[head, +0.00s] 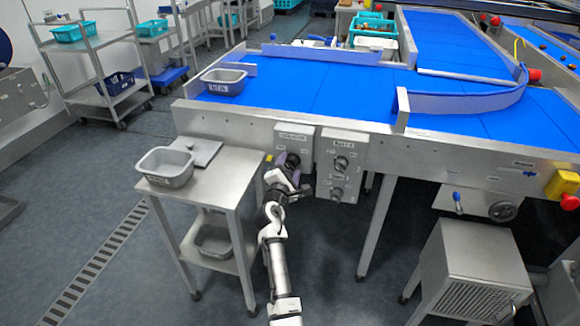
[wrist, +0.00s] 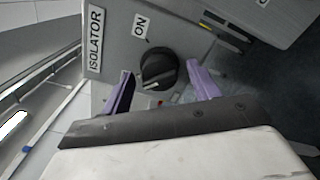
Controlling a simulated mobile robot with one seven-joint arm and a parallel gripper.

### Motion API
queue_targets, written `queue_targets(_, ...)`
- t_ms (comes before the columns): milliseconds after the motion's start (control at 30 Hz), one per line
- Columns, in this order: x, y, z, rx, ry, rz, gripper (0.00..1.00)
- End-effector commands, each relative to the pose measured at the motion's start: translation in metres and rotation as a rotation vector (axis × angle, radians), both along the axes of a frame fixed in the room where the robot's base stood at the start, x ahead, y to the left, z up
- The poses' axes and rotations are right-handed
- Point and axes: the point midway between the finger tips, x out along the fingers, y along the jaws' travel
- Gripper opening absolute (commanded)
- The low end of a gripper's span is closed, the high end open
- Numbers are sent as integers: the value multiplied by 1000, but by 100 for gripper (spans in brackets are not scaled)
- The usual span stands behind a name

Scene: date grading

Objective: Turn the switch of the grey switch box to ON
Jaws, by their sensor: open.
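The grey switch box (head: 294,138) hangs on the conveyor's front side. In the wrist view its face (wrist: 185,35) carries an ISOLATOR label (wrist: 95,40) and an ON label (wrist: 141,25). The black rotary switch (wrist: 158,68) sits below the ON label in that view. A pale mark on the knob lies at its lower left, away from ON. My gripper (wrist: 160,74) is open, with one purple finger on each side of the knob. I cannot tell whether the fingers touch it. In the head view my gripper (head: 291,172) partly covers the box's lower part.
A second grey box (head: 340,160) with several knobs stands close on the right. A steel table (head: 215,178) with a grey tub (head: 166,167) is on the left. The blue conveyor (head: 320,85) is above. Open floor lies in front.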

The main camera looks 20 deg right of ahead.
Motion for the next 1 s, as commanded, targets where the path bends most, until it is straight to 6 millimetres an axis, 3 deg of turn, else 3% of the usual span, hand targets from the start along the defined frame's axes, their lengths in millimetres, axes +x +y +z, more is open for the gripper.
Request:
queue_targets(400,7,-5,1,0,-1,1,61)
queue_targets(767,7,-5,0,0,-1,1,16)
queue_targets(1000,7,-5,0,19,-13,0,16)
